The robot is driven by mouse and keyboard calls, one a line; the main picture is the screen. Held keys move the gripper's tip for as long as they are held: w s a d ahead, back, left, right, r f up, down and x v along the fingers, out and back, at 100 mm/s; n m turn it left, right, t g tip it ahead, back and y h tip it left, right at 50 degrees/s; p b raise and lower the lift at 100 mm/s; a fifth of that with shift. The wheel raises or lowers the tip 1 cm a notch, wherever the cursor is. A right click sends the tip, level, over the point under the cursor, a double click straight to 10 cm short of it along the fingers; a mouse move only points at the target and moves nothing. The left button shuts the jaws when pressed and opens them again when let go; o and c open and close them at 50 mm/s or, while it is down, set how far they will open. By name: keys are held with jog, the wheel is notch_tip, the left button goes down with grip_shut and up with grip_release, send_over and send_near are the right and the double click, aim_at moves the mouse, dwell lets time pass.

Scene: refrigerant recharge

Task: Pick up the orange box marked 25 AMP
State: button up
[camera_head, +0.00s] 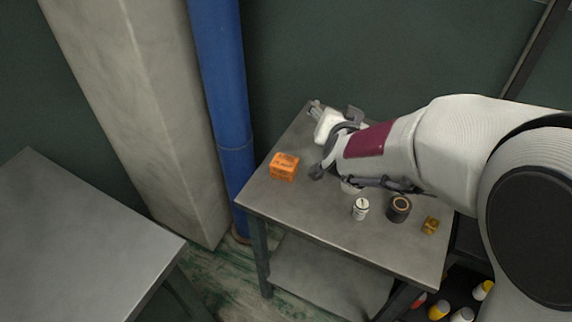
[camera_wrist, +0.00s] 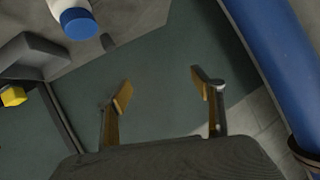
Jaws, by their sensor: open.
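The orange box (camera_head: 284,167) sits on the grey metal table near its left edge, with dark marking on it too small to read for certain. My gripper (camera_head: 331,145) is to the right of the box, apart from it, with its fingers spread. In the wrist view my gripper (camera_wrist: 160,88) is open and empty, with tan pads on both fingers. The box is not in the wrist view.
A white object (camera_head: 327,124) stands behind my gripper. A white can (camera_head: 360,208), a dark round roll (camera_head: 399,208) and a small brass piece (camera_head: 431,225) are on the table (camera_head: 300,213). A blue pipe (camera_head: 222,100) rises beside the table's left edge.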

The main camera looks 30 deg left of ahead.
jog(key=a+f+t, duration=0.1)
jog(key=a+f, duration=0.5)
jog(key=t+h, duration=0.2)
send_over(281, 169)
jog(key=w+d, duration=0.3)
jog(key=f, duration=0.5)
jog(key=shift+s, duration=0.2)
jog(key=shift+t, duration=0.6)
jog(key=s+f, duration=0.1)
jog(key=s+a+f, duration=0.1)
jog(key=f, duration=0.1)
jog(key=s+a+f, duration=0.1)
jog(key=shift+s+f, duration=0.2)
jog(key=s+f, duration=0.1)
jog(key=s+f+t, duration=0.1)
jog(key=s+f, duration=0.1)
jog(key=s+f+t+h, duration=0.1)
jog(key=s, duration=0.1)
jog(key=shift+a+f+n, duration=0.15)
jog(key=shift+a+n, duration=0.1)
jog(key=shift+n, duration=0.05)
jog(key=shift+s+f, duration=0.2)
jog(key=shift+s, duration=0.25)
jog(key=shift+w, duration=0.15)
jog(key=shift+w+a, duration=0.1)
jog(key=shift+w, duration=1.1)
